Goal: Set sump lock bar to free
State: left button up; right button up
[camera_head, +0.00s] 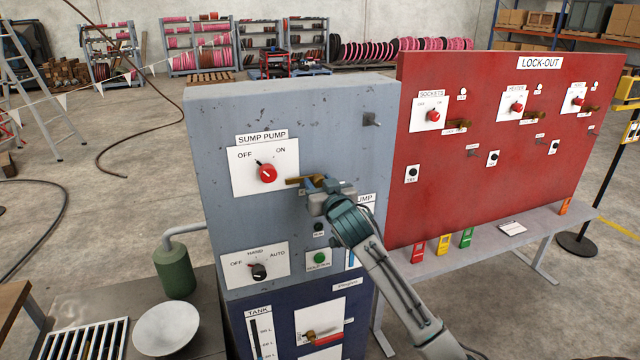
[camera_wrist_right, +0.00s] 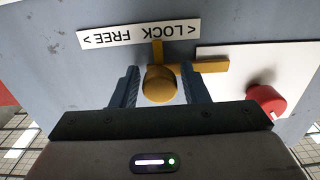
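The sump lock bar (camera_head: 293,182) is a brass bar on the grey panel, right of the SUMP PUMP switch plate. In the right wrist view the bar (camera_wrist_right: 212,66) runs right from behind a round brass knob (camera_wrist_right: 159,84), towards the red switch knob. A white label (camera_wrist_right: 140,33) reads LOCK and FREE upside down; the bar lies on the LOCK side. My right gripper (camera_head: 318,186) is at the bar. In the wrist view its fingers (camera_wrist_right: 159,86) stand either side of the knob, with narrow gaps, so it looks open. My left gripper is out of view.
The red SUMP PUMP switch (camera_head: 267,173) is close left of my gripper; it also shows in the wrist view (camera_wrist_right: 266,101). Below are a HAND/AUTO selector (camera_head: 259,270) and a green button (camera_head: 319,258). A red LOCK-OUT panel (camera_head: 480,185) stands to the right.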

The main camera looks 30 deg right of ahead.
aim_at(333, 173)
grip_shut()
jog(key=shift+s+d+b, duration=0.2)
jog(key=shift+d, duration=0.6)
jog(key=shift+s+d+b, duration=0.15)
jog(key=shift+d, duration=0.6)
jog(key=shift+s+d+b, duration=0.2)
jog(key=shift+d, duration=0.6)
jog(key=shift+a, duration=0.1)
jog(key=shift+o, duration=0.2)
grip_release()
jog(key=o, duration=0.3)
jog(key=shift+s+d, duration=0.1)
jog(key=shift+d, duration=0.2)
